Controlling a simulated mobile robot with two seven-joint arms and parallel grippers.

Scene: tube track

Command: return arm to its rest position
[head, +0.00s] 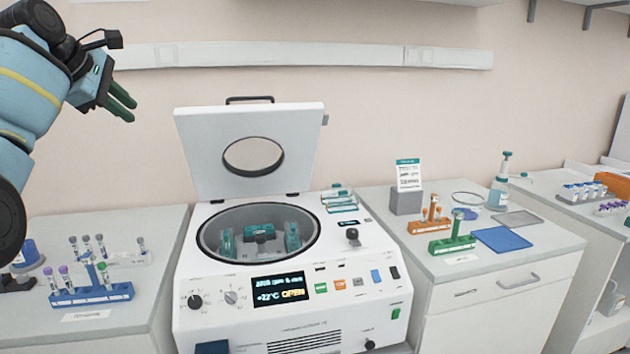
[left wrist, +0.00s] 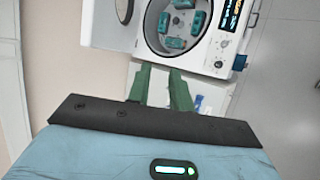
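My left gripper (head: 122,101) is raised at the upper left of the head view, above the left bench and to the left of the centrifuge's raised lid. Its two green fingers also show in the left wrist view (left wrist: 162,84), apart from each other with nothing between them. The centrifuge (head: 290,255) stands in the middle with its lid (head: 215,165) up. Its open bowl shows teal tube buckets, seen in the left wrist view too (left wrist: 178,43). My right gripper is not in view.
A blue rack (head: 92,294) with tubes stands on the left bench. An orange rack (head: 430,227), a green rack (head: 452,244) and a blue mat (head: 502,239) lie on the right bench. The air around my left gripper is clear.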

